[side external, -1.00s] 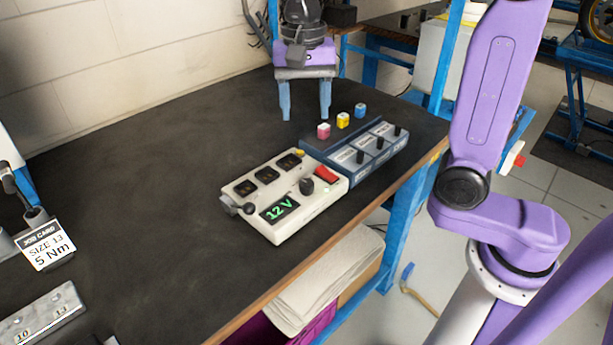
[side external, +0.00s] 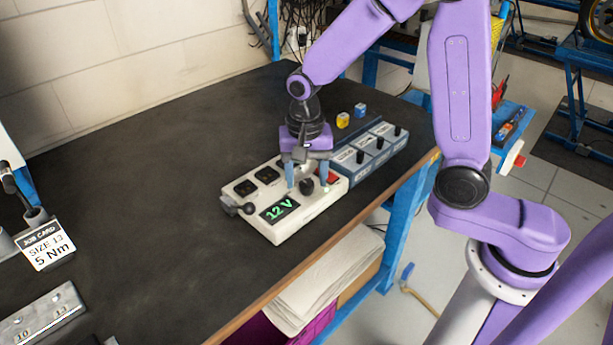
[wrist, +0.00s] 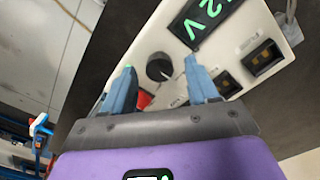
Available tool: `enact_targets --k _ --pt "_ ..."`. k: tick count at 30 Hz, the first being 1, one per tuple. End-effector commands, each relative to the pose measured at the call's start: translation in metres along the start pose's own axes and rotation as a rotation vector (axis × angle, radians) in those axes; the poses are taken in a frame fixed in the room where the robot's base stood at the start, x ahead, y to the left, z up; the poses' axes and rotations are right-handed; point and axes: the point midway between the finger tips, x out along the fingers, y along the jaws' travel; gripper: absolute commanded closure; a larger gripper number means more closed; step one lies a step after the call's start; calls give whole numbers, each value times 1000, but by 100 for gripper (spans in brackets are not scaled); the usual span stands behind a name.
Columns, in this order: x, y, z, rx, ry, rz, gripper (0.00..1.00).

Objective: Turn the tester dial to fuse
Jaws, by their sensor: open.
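The tester (side external: 283,238) is a cream box on the dark bench, with a green display (side external: 279,210) reading 12 V. Its round black dial (side external: 307,186) is on the top face beside the display; it also shows in the wrist view (wrist: 159,67), with a pale pointer mark. My gripper (side external: 307,187) is over the tester, pointing down, its blue fingers apart. In the wrist view my gripper (wrist: 160,76) has one finger on each side of the dial, open; I cannot tell whether either touches it. A red switch (side external: 330,177) is partly hidden behind a finger.
A blue-grey unit (side external: 366,150) with several black knobs stands against the tester's right end. A yellow cube (side external: 343,120) and a blue cube (side external: 361,109) sit behind it. A job card (side external: 47,245) stands at left. The bench between is clear.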

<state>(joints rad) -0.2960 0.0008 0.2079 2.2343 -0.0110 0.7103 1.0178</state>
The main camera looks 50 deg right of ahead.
Motion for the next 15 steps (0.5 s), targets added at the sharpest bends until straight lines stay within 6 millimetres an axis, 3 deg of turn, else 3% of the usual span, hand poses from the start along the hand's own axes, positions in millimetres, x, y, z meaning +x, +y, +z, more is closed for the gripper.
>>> enact_targets --k 11,12,15 --pt "7 0 0 0 0 0 41" --pt "7 0 0 0 0 0 44" --pt "7 0 0 0 0 0 77"
